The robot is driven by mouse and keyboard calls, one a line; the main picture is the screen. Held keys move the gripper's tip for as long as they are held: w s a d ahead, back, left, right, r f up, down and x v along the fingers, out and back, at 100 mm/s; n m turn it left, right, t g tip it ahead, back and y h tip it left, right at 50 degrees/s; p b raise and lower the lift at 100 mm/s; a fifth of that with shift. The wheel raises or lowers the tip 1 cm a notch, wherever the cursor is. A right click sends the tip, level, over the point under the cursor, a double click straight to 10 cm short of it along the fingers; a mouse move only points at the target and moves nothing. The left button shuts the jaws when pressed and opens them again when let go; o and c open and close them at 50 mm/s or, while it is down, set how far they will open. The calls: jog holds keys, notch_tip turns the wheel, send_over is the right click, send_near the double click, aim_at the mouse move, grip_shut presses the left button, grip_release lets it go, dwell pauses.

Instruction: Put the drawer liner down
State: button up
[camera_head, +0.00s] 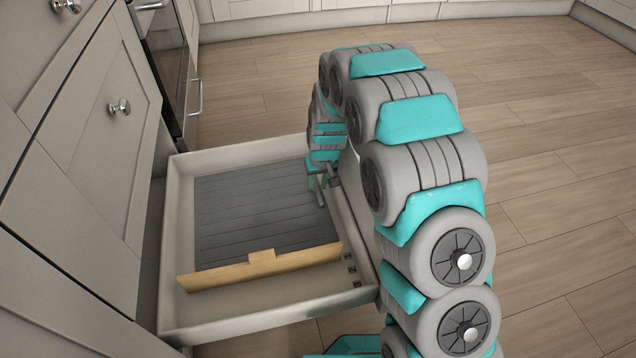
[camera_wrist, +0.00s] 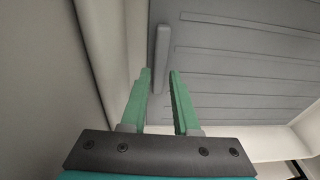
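The drawer liner (camera_head: 255,212) is a dark grey ribbed sheet. It lies in the open drawer (camera_head: 190,318), on the far side of a wooden divider, and looks flat. In the wrist view the liner (camera_wrist: 240,65) fills the upper right and has a raised grey tab (camera_wrist: 160,48). My gripper (camera_wrist: 158,75) has its two green fingers apart, with the tab's near end between or just beyond the tips. A gap shows beside the tab. In the head view my gripper (camera_head: 318,186) is at the drawer's right side, partly hidden by my arm.
The wooden divider (camera_head: 262,264) crosses the drawer, with a bare compartment on its near side. Small dark slots line the drawer's right wall near the divider. Cabinet fronts (camera_head: 100,125) stand close on the left. The wooden floor (camera_head: 540,130) is clear to the right.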

jog(key=shift+o, duration=1.4)
jog(key=shift+r, duration=0.15)
jog(key=shift+r, duration=0.25)
notch_tip(320, 180, up, 12)
jog(key=s+d+p, duration=0.1)
jog(key=s, duration=0.1)
jog(key=shift+r, duration=0.15)
